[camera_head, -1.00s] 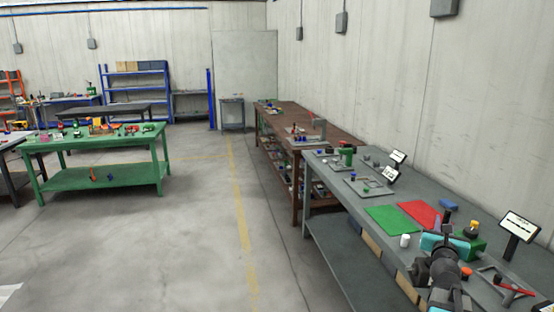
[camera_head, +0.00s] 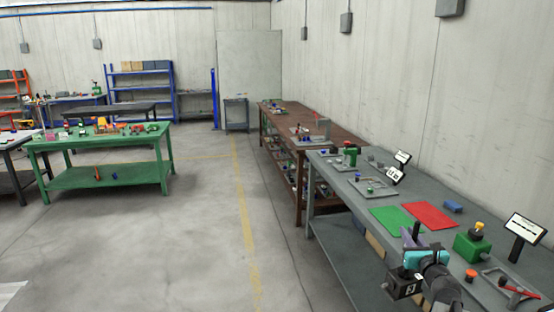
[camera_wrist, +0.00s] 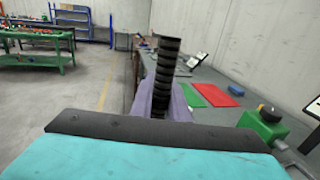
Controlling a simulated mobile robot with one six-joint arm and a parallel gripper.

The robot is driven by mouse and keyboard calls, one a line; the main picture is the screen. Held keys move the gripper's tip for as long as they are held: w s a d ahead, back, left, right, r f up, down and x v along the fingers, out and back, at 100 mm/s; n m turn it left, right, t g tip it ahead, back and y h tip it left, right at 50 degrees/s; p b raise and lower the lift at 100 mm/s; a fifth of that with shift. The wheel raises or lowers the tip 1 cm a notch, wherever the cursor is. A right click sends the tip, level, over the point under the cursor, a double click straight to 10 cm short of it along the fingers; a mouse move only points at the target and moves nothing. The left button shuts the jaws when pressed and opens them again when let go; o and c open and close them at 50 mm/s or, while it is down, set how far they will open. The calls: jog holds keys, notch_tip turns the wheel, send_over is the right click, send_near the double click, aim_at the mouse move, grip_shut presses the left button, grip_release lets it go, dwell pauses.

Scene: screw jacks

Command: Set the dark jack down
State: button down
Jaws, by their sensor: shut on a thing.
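The dark jack (camera_wrist: 168,75) is a black, ribbed upright column in the wrist view. My gripper (camera_wrist: 164,108) is shut on it, with purple-grey fingers on both sides of the column. Its lower part is hidden behind the fingers and the dark edge of my teal gripper body. In the head view the dark jack (camera_head: 416,230) shows as a small dark post beside my gripper (camera_head: 407,240), near the front edge of the grey bench (camera_head: 345,205). I cannot tell whether it touches anything below.
A green mat (camera_head: 392,218) and a red mat (camera_head: 430,214) lie on the bench beyond my gripper. A green jack (camera_head: 472,247), a red button (camera_head: 471,275), a blue block (camera_head: 453,206) and a sign (camera_head: 525,228) stand to the right. Open floor lies left.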

jog(key=s+a+f+n+g+y, duration=0.35)
jog(key=s+a+n+y, duration=0.25)
jog(key=a+y, duration=0.3)
jog(key=s+a+f+n+g+y, duration=0.35)
jog(key=s+a+n+y, duration=0.2)
jog(key=a, duration=0.55)
jog(key=shift+y, duration=0.45)
jog(key=shift+w+a+f+b, duration=0.1)
jog(key=shift+a+f+b, duration=0.05)
jog(key=shift+f+b, duration=1.2)
jog(key=shift+w+a+f+b, duration=0.1)
jog(key=shift+f+b, duration=1.15)
jog(key=shift+b, duration=0.1)
jog(key=shift+a, duration=0.1)
jog(key=a, duration=0.6)
jog(key=shift+a, duration=0.3)
